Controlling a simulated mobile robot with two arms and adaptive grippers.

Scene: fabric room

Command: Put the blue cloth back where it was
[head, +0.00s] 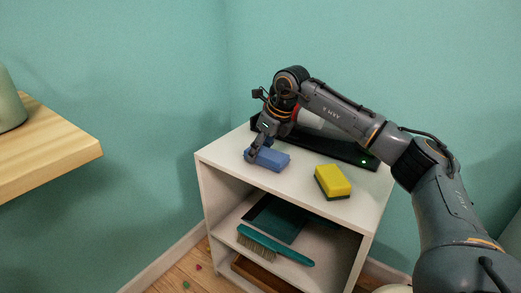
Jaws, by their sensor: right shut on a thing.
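The blue cloth (270,160) looks like a folded block and is at the left part of the white cabinet's top (300,184). My right gripper (252,154) reaches down from above and is shut on the left end of the cloth. The cloth is at the surface; I cannot tell whether it rests on it or is just above it. The gripper hides part of that end. My left gripper is out of view.
A yellow sponge (333,180) with a dark underside lies right of the cloth. A black bar (345,150) with a green light runs along the back. A teal brush (274,246) lies on the shelf below. A wooden shelf (45,145) juts in at left.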

